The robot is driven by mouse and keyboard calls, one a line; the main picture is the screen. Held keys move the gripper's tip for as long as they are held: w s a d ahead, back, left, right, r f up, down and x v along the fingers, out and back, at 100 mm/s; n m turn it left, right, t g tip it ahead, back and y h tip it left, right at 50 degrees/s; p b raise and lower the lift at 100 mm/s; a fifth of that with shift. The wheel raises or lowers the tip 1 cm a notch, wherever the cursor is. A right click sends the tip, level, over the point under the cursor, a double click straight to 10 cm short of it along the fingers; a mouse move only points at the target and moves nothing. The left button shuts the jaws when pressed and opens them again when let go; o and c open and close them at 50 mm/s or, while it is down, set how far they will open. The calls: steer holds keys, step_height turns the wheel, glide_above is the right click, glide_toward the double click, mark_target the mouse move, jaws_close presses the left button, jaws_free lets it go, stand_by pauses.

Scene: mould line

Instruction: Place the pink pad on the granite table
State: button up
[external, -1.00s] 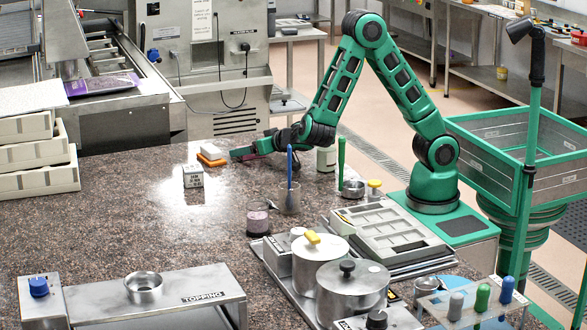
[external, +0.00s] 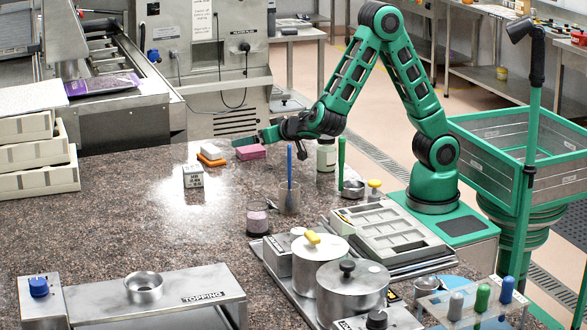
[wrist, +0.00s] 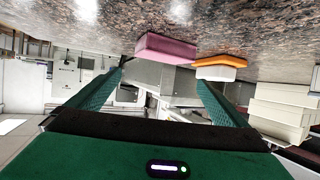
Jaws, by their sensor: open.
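The pink pad (external: 251,152) lies flat on the granite table (external: 120,230), near its back edge. It also shows in the wrist view (wrist: 165,48), beyond my fingertips and apart from them. My gripper (external: 250,138) is at the back edge of the table, just above and behind the pad. In the wrist view, the two fingers of my gripper (wrist: 162,76) stand wide apart with nothing between them.
An orange pad (external: 211,161) and a white block (external: 209,150) lie just left of the pink pad. A small white labelled cube (external: 193,176) stands nearer the front. A beaker with a blue tool (external: 289,195) and a white jar (external: 326,157) stand to the right.

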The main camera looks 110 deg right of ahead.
mark_target(256, 150)
step_height(256, 150, up, 3)
steer(key=shift+r, duration=0.4)
steer(key=shift+c, duration=1.2)
steer(key=shift+r, duration=0.1)
